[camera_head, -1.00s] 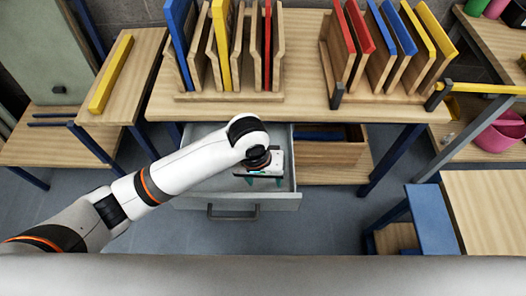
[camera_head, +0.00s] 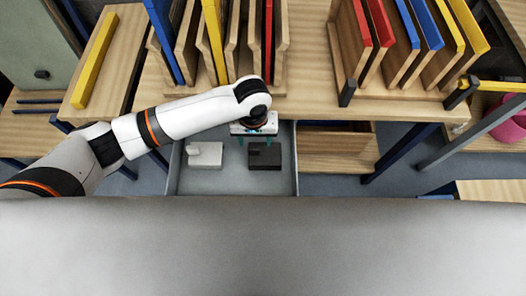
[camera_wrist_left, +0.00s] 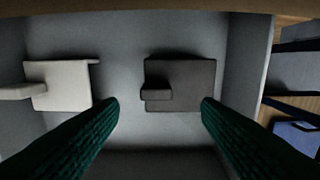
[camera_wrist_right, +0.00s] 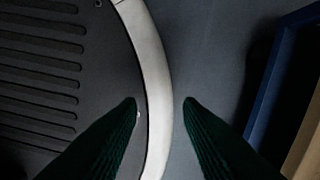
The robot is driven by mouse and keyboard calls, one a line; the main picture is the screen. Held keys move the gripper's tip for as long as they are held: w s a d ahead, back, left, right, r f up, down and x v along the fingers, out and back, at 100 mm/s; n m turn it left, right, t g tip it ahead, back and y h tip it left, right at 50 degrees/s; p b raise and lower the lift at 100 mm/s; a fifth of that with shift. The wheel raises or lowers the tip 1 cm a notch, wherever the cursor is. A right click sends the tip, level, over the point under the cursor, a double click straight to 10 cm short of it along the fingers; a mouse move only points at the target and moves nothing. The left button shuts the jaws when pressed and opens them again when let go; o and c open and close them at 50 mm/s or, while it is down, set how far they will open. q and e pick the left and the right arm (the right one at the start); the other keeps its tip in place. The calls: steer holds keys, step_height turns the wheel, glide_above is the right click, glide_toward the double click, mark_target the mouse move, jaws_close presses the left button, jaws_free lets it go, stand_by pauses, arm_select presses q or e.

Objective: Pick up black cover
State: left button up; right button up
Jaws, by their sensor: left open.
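The black cover (camera_head: 265,156) lies in an open grey drawer (camera_head: 232,184) under the wooden bench. In the left wrist view the black cover (camera_wrist_left: 186,84) is a dark flat block with a raised tab on its left, lying between and ahead of the two green fingers. My left gripper (camera_head: 258,140) is open and empty, above the drawer at the cover's far edge; its fingertips (camera_wrist_left: 160,100) also show in the left wrist view. A white cover (camera_head: 205,155) of like shape lies left of the black one. My right gripper (camera_wrist_right: 160,101) is open and empty above the floor.
The bench top (camera_head: 300,105) overhangs the drawer's back, close to my left gripper. Wooden racks with coloured panels (camera_head: 215,45) stand on it. A wooden box (camera_head: 335,148) is right of the drawer. A blue frame (camera_wrist_right: 275,75) is right of my right gripper.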

mark_target(254, 148)
arm_select(q)
steer(key=shift+f, duration=0.55)
steer(key=f, duration=0.5)
steer(key=shift+a+b, duration=0.25)
steer(key=shift+b, duration=0.1)
steer(key=shift+f, duration=0.3)
arm_select(e)
steer(key=shift+w+f, duration=0.4)
steer(key=shift+w, duration=0.2)
arm_select(q)
steer(key=c, duration=1.1)
arm_select(e)
steer(key=shift+s, duration=0.15)
arm_select(q)
steer(key=shift+r, duration=0.1)
